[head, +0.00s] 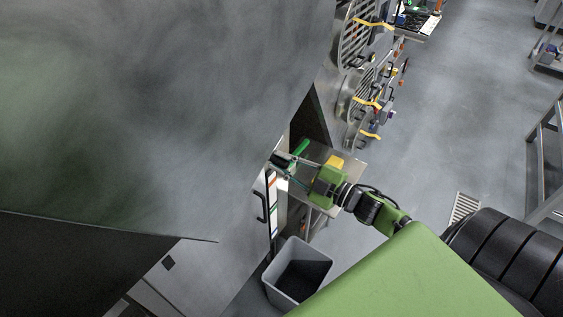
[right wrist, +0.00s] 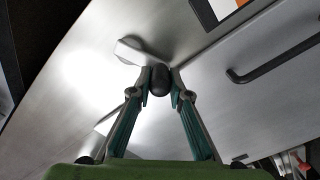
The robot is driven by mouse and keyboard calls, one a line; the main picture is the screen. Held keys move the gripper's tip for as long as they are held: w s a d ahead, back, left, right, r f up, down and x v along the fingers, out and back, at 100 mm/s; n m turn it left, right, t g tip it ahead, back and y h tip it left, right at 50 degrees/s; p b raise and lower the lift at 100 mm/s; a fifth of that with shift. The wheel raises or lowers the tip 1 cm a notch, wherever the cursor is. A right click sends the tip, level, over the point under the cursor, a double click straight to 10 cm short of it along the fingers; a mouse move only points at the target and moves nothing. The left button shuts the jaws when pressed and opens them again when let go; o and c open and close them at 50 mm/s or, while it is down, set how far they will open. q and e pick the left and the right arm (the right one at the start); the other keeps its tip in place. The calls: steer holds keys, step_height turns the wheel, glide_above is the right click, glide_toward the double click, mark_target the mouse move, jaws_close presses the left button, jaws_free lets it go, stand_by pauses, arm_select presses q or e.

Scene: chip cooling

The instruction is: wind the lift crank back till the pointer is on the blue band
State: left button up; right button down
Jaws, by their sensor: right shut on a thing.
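My right gripper (head: 283,160) is at the side of the large grey metal housing. In the right wrist view my right gripper (right wrist: 160,82) has its two fingers closed on a dark rounded crank knob (right wrist: 159,84). A bright metal crank arm (right wrist: 134,50) runs from behind the knob up to the left, near the metal panel. A narrow upright scale (head: 273,204) with coloured bands is below the gripper in the head view. An orange band on a white strip (right wrist: 240,3) shows at the top of the right wrist view. I cannot make out the pointer or its band. My left gripper is not in view.
A black bar handle (right wrist: 272,62) is on the panel right of the knob. A grey open bin (head: 297,272) stands on the floor below. Round slatted units with yellow handles (head: 369,102) line the wall beyond. Open floor (head: 445,110) lies to the right.

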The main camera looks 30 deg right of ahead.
steer(key=f+n+b, duration=0.1)
steer(key=n, duration=0.1)
steer(key=d+n+b, duration=0.1)
steer(key=shift+w+f+n, duration=0.2)
steer(key=shift+f+n, duration=0.2)
steer(key=n, duration=0.1)
steer(key=n+b, duration=0.1)
steer(key=d+f+n+b, duration=0.1)
steer(key=shift+w+n, duration=0.25)
steer(key=shift+n, duration=0.05)
steer(key=shift+w+d+f+n+b, duration=0.15)
steer(key=shift+d+n+b, duration=0.3)
steer(key=shift+n+b, duration=0.5)
steer(key=shift+w+d+n+b, duration=0.2)
steer(key=shift+d+n+b, duration=0.3)
steer(key=shift+n, duration=0.9)
steer(key=shift+w+d+f+n+b, duration=0.15)
steer(key=shift+d+n+b, duration=0.3)
steer(key=shift+n+b, duration=0.5)
steer(key=shift+r, duration=0.15)
steer(key=shift+w, duration=0.1)
steer(key=c, duration=1.9)
jaws_free()
steer(key=shift+n, duration=0.3)
